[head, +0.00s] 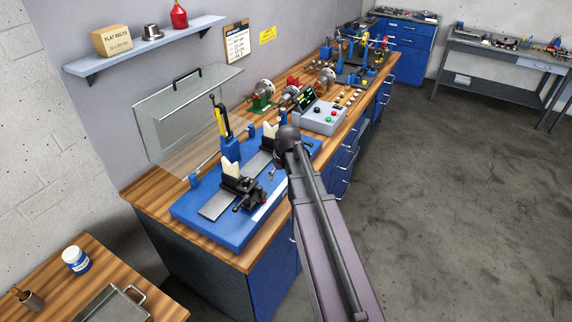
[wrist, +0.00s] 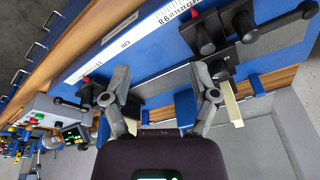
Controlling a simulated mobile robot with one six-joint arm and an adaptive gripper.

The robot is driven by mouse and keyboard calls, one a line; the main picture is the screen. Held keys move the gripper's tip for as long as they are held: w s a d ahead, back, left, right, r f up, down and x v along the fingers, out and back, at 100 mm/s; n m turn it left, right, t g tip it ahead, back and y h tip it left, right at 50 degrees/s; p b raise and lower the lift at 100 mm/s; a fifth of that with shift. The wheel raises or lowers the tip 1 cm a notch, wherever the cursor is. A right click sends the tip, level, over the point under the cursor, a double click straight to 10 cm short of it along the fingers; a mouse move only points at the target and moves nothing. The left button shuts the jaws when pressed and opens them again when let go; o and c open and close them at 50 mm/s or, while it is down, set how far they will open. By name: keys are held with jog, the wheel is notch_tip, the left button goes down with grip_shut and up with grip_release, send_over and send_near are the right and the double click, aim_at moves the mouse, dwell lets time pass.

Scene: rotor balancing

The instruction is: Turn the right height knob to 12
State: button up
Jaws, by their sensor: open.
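The blue balancing machine (head: 215,225) stands on the wooden bench, with two pedestals on its bed. The near pedestal in the head view carries a cream V-block (head: 232,170) and black knobs (head: 246,190); its black knobs show at upper right in the wrist view (wrist: 240,25). The far, right pedestal is mostly behind my arm in the head view. Its black knob parts (wrist: 92,97) show beside my left finger in the wrist view. I cannot read any knob setting. My gripper (wrist: 160,73) is open and empty over the bed, its fingers wide apart.
A clear guard (head: 185,110) stands behind the machine. A grey control box (head: 320,118) with coloured buttons sits beyond it, with rotors (head: 264,88) nearby. A yellow-and-black upright (head: 222,122) rises at the machine's rear. The floor to the right is clear.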

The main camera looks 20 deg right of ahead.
jog(key=s+a+f+g+b, duration=0.1)
jog(key=s+a+f+b, duration=0.1)
jog(key=s+a, duration=0.3)
jog(key=s+a+f+m+g+b, duration=0.1)
jog(key=s+a+f+b, duration=0.2)
jog(key=s+a, duration=0.3)
jog(key=s+f, duration=0.1)
jog(key=s, duration=0.4)
jog(key=shift+s+a+f+h, duration=0.2)
jog(key=shift+a+h, duration=0.1)
jog(key=shift+h, duration=0.1)
